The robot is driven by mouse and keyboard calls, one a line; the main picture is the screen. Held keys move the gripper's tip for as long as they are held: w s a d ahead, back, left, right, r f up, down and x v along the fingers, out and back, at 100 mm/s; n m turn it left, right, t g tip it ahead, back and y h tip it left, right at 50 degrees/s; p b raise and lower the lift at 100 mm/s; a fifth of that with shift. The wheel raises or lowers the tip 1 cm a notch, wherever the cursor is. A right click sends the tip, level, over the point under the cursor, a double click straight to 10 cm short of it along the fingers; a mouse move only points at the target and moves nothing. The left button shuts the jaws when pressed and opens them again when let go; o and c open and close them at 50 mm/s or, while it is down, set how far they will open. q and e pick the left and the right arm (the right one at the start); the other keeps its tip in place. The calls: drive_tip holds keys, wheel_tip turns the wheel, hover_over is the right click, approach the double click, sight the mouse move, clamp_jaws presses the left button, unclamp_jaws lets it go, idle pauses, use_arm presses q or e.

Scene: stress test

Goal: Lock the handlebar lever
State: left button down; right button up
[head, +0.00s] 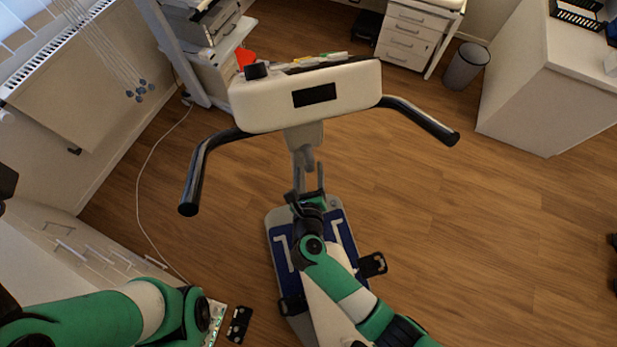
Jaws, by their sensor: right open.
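The exercise bike's white console (350,95) stands upright in the middle of the head view. Its black handlebars curve out to the left (200,165) and right (425,120). A small grey lever (308,160) sits on the stem just below the console. My right gripper (309,178) is open and empty, just below the lever in the picture, with its fingers pointing up toward it. I cannot tell whether the fingers touch the stem. My left arm comes in at the lower left, and its gripper is not visible.
The bike's blue and grey base (275,228) and a pedal (372,265) lie beneath my right arm. A white cable runs along the floor at left. A desk, drawers (405,40), a bin (466,66) and a white cabinet (550,90) stand behind.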

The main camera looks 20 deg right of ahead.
drive_tip(key=p+v, duration=0.1)
drive_tip(key=v, duration=0.8)
drive_tip(key=shift+s, duration=0.2)
